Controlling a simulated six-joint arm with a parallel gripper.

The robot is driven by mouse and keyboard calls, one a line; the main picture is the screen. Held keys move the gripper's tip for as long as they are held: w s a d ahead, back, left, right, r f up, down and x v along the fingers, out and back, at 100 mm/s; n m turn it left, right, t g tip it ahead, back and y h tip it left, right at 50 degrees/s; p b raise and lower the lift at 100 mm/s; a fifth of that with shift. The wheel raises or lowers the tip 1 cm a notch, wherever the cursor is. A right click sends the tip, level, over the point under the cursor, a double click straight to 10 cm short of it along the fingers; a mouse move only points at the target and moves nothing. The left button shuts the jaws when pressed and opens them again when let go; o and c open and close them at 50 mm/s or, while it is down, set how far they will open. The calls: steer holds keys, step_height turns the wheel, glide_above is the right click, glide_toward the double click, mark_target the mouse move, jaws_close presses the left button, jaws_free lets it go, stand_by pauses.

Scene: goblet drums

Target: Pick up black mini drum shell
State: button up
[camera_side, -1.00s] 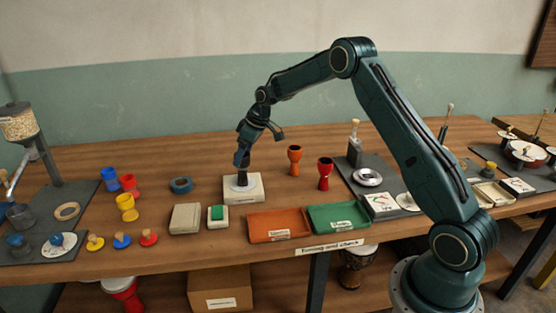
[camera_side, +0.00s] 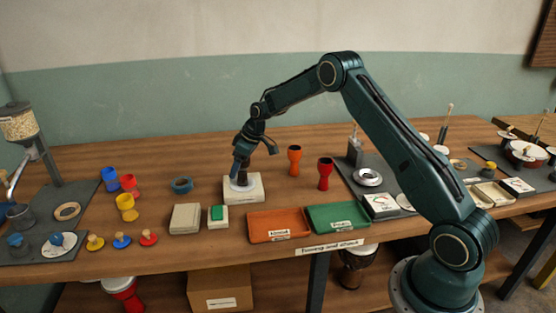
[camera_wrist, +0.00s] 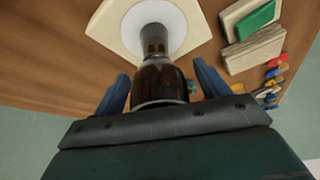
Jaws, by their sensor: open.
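The black mini drum shell (camera_wrist: 160,80) stands upright on a round white disc (camera_wrist: 178,20) on a cream block (camera_wrist: 105,22). In the wrist view, it is dark and glossy with a narrower grey far end. My gripper (camera_wrist: 161,86) is open, with one blue finger on each side of the shell. A gap shows at the left finger; I cannot tell whether the right one touches. In the side view, my gripper (camera_side: 241,170) is low over the cream block (camera_side: 254,190) and hides most of the shell.
An orange goblet shell (camera_side: 294,160) and a red one (camera_side: 325,174) stand to the right. An orange tray (camera_side: 276,225) and a green tray (camera_side: 338,217) lie in front. The table behind the block is clear.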

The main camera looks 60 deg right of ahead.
steer(key=c, duration=1.1)
steer(key=shift+r, duration=0.1)
steer(key=shift+c, duration=0.2)
step_height(320, 180, up, 20)
stand_by(0.4)
